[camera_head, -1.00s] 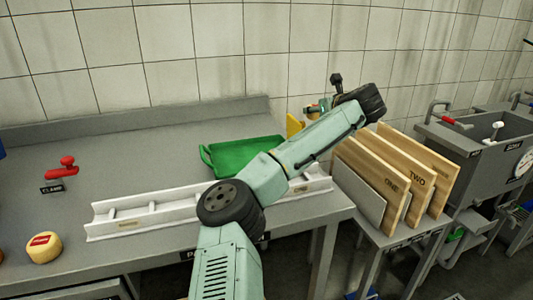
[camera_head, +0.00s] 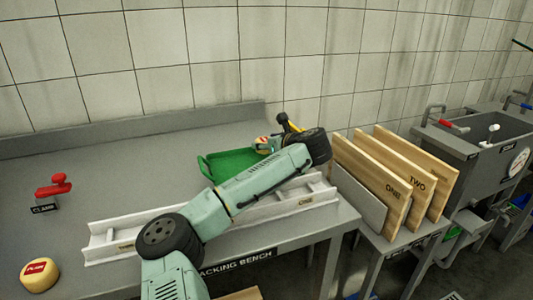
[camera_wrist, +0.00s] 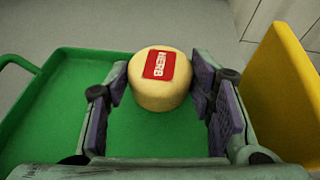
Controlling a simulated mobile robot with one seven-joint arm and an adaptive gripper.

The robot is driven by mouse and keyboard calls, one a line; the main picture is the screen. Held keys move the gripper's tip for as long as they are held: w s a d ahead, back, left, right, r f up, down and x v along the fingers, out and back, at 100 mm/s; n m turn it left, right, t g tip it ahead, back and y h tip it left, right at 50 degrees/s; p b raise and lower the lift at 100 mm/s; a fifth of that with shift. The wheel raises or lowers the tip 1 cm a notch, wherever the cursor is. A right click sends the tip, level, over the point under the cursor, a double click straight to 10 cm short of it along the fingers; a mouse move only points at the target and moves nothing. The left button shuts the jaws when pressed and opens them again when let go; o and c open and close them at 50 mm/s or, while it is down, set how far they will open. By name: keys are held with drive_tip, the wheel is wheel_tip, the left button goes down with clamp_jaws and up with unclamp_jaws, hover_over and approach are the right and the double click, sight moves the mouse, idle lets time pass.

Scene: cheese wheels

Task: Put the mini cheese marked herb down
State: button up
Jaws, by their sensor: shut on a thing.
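The mini cheese marked herb (camera_wrist: 160,90) is a pale yellow round with a red HERB label on top. My gripper (camera_wrist: 162,76) is shut on its sides, one purple-padded finger on each side. In the wrist view the green tray (camera_wrist: 50,105) lies behind and below the cheese. Whether the cheese touches the tray floor I cannot tell. In the head view my gripper (camera_head: 268,143) is at the far right part of the green tray (camera_head: 217,167), and the cheese is small and partly hidden there.
A yellow panel (camera_wrist: 283,85) stands close right of my gripper. A white rail (camera_head: 110,240) runs along the bench before the tray. Another yellow cheese (camera_head: 40,274) and a red clamp (camera_head: 54,186) are at left. Wooden boards (camera_head: 378,170) stand at right. The bench's left middle is clear.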

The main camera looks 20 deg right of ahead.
drive_tip(key=shift+f+p, duration=0.4)
drive_tip(key=shift+f, duration=1.45)
drive_tip(key=o, duration=1.2)
drive_tip(key=shift+f, duration=0.1)
drive_tip(key=shift+s+d, duration=0.1)
drive_tip(key=shift+s, duration=0.15)
drive_tip(key=b+v, duration=0.2)
drive_tip(key=v, duration=0.3)
drive_tip(key=b+v, duration=0.1)
drive_tip(key=v, duration=0.5)
drive_tip(key=shift+s+r+b, duration=0.2)
drive_tip(key=shift+r+b, duration=0.15)
